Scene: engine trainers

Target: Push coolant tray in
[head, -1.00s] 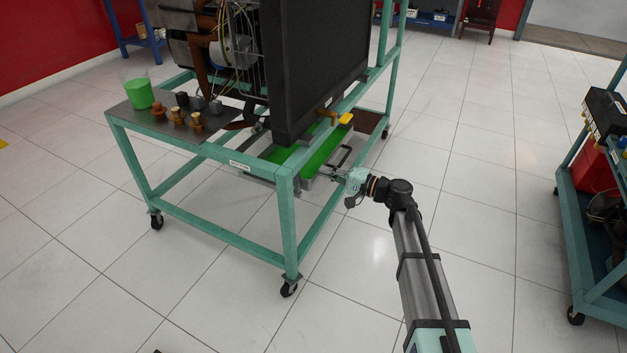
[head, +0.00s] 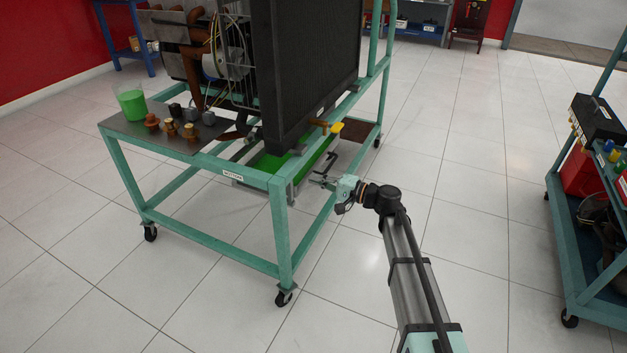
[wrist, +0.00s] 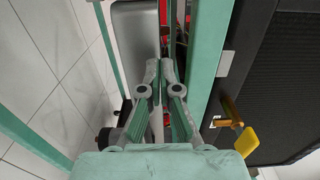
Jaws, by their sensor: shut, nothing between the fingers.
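The coolant tray (head: 250,183) is a grey, shallow tray with bright green coolant (head: 271,166) in it. It sits low under the black radiator, inside the green cart frame, and the frame partly hides it. My gripper (head: 319,181) is at the right side of the cart, beside the tray's near right end. In the wrist view its two fingers (wrist: 155,72) are together with nothing between them. A smooth grey surface (wrist: 135,45) lies just beyond the fingertips; I cannot tell whether they touch it.
The green cart (head: 275,225) carries the radiator (head: 305,70) and a cup of green liquid (head: 131,104). A yellow-handled valve (head: 336,127) juts out above my gripper. Another cart (head: 590,295) stands at the right. The floor between the carts is clear.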

